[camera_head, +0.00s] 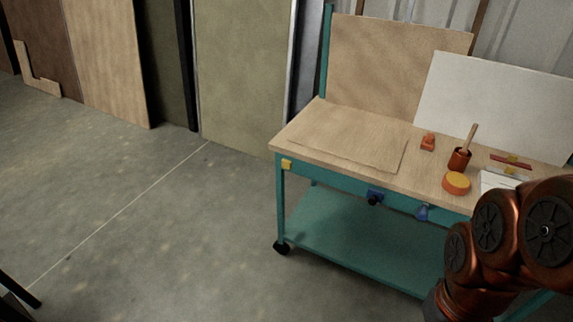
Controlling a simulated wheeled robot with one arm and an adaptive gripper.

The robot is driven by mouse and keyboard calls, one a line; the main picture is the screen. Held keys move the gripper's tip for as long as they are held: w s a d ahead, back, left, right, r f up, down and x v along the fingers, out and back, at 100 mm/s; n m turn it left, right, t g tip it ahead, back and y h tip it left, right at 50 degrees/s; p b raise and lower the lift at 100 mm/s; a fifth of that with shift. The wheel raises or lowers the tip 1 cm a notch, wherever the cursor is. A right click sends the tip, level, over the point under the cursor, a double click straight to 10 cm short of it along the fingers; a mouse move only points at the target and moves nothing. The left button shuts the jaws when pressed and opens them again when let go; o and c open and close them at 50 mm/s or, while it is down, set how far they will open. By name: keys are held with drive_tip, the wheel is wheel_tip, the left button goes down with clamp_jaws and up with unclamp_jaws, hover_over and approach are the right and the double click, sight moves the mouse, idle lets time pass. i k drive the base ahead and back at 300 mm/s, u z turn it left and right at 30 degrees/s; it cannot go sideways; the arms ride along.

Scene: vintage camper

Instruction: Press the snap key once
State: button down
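I cannot tell which thing, if any, is the snap key. A small orange-red block-like object (428,142) sits on the wooden tabletop of a teal wheeled workbench (350,135). A low round orange object with a yellow top (456,183) lies nearer the bench's front edge. My copper-coloured arm covers the lower right, partly hiding the bench's right side. My gripper is not in view.
A brown cup with a wooden stick (459,159), a red bar-like item (510,161) and a white sheet (496,181) are on the bench. Boards (400,65) stand behind it. Panels (243,70) lean at the back left. The concrete floor (150,220) left of the bench is mostly clear.

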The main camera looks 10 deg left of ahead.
sight(285, 164)
drive_tip(key=z, duration=0.95)
drive_tip(key=i, duration=1.5)
drive_tip(key=u, duration=4.45)
